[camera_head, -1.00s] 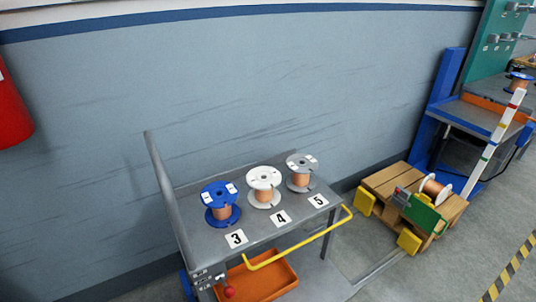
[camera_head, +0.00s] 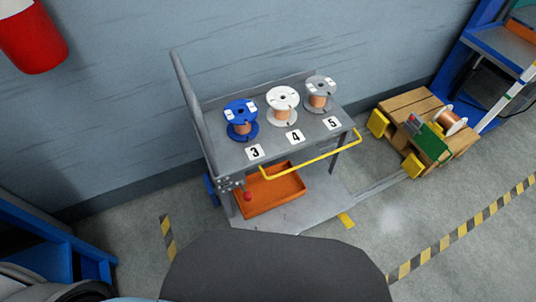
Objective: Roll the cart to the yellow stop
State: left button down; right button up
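The grey cart (camera_head: 225,155) stands by the wall in the middle of the head view. It has a yellow handle bar (camera_head: 318,160) along its front edge. Blue (camera_head: 241,131), white (camera_head: 283,119) and grey (camera_head: 319,104) spools of copper wire stand upright on its top, behind labels 3, 4 and 5. Two yellow blocks, one at the back (camera_head: 378,123) and one in front (camera_head: 413,166), sit at the left side of a wooden pallet, with a floor gap between them and the cart. I cannot tell for certain which yellow part is the stop. Neither gripper is in view.
An orange bin (camera_head: 270,193) sits on the cart's lower shelf. A metal rail (camera_head: 385,182) runs on the floor towards the wooden pallet (camera_head: 392,102), which carries a copper spool and a green part. Striped tape (camera_head: 445,241) marks the floor. A blue frame (camera_head: 60,250) stands lower left.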

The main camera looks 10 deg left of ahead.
aim_at(229, 161)
jog(key=u, duration=0.05)
jog(key=k, duration=1.1)
jog(key=z, duration=0.85)
jog(key=i, duration=0.95)
jog(key=u, duration=0.6)
